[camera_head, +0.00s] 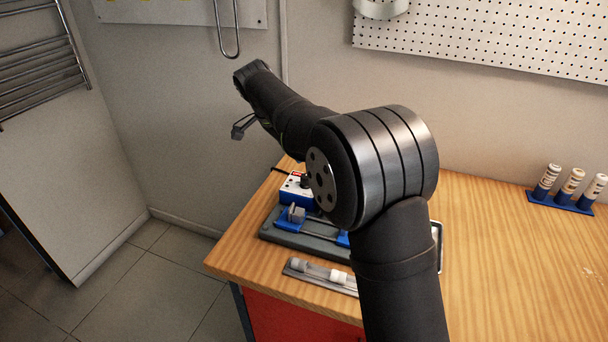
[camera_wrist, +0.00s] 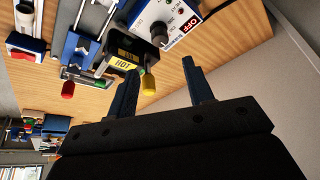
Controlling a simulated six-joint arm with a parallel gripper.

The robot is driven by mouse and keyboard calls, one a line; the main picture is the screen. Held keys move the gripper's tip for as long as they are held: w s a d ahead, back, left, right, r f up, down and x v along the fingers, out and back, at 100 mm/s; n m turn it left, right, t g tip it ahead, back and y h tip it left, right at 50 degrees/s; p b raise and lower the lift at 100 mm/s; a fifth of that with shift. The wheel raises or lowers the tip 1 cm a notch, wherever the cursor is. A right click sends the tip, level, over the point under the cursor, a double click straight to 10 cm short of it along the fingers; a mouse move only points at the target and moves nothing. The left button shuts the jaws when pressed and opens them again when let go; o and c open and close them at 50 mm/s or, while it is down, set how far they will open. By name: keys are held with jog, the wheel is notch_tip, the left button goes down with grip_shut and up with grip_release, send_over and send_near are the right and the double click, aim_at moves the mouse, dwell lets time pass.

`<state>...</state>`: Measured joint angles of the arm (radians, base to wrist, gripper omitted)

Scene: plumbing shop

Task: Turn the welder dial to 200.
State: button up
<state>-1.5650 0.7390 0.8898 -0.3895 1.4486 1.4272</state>
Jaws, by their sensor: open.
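The welder's control box (camera_head: 291,197) is blue with a white top panel and stands at the bench's back left corner, partly behind my arm in the head view. In the wrist view its white panel (camera_wrist: 185,12) carries a red OFF label and a dark round dial (camera_wrist: 160,32). The dial's pointer and numbers are too small to read. A black block with a yellow HOT label (camera_wrist: 125,52) is beside the panel. My gripper (camera_wrist: 160,66) is open and empty, with its fingers apart from the dial.
A grey base with blue clamps (camera_head: 302,238) lies in front of the box, and a rail with white fittings (camera_head: 320,273) lies nearer the front edge. A blue rack with several fittings (camera_head: 566,194) stands at the right. The bench between (camera_head: 500,270) is mostly clear.

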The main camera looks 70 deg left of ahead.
jog(key=x, duration=1.1)
jog(key=c, duration=1)
jog(key=shift+o, duration=0.2)
